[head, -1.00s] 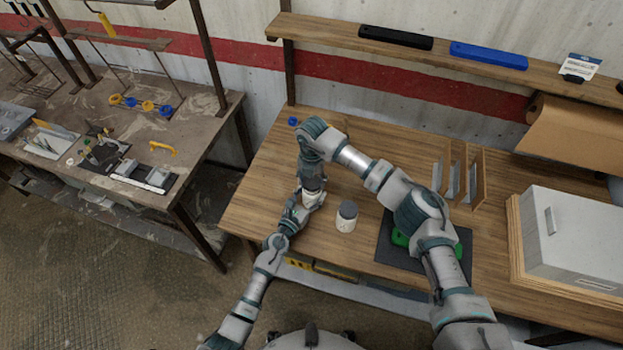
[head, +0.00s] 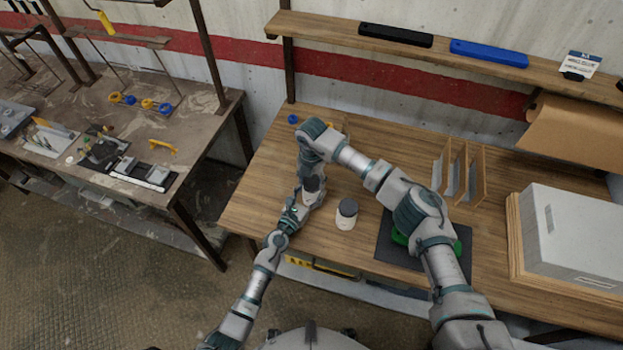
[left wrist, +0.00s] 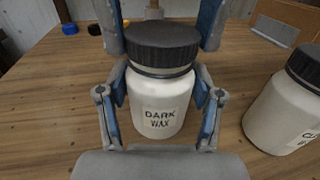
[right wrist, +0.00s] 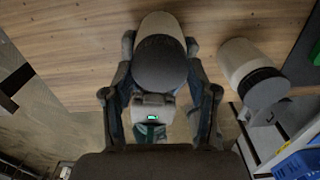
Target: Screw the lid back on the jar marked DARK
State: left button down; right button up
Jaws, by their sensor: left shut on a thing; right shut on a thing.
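The white jar (left wrist: 160,108) marked DARK WAX stands upright on the wooden bench. My left gripper (left wrist: 162,84) is shut around its body. The dark ribbed lid (left wrist: 162,46) sits level on the jar's mouth, with a dark ring under its edge; I cannot tell how tight it is. My right gripper (right wrist: 160,58) comes from above and is shut on the lid, a finger on each side. In the head view the jar (head: 310,197) is partly hidden by my grippers.
A second white jar (head: 346,217) with a dark lid stands close to the right; its label is cut off in the left wrist view. A dark mat (head: 388,245) with a green object, upright wooden dividers (head: 462,172) and a grey box (head: 575,235) lie further right. Bench behind is mostly clear.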

jog(key=m, duration=0.4)
jog(key=shift+a+m, duration=0.15)
jog(key=shift+m, duration=0.15)
jog(key=m, duration=0.5)
jog(key=shift+w+a, duration=0.1)
jog(key=shift+w, duration=0.05)
jog(key=m, duration=0.7)
jog(key=shift+w, duration=0.2)
jog(key=shift+a+m, duration=0.3)
jog(key=shift+m, duration=0.9)
jog(key=shift+w+d+m, duration=0.1)
jog(key=shift+d+m, duration=0.15)
jog(key=shift+m, duration=0.95)
jog(key=o, duration=0.8)
jog(key=shift+d, duration=0.1)
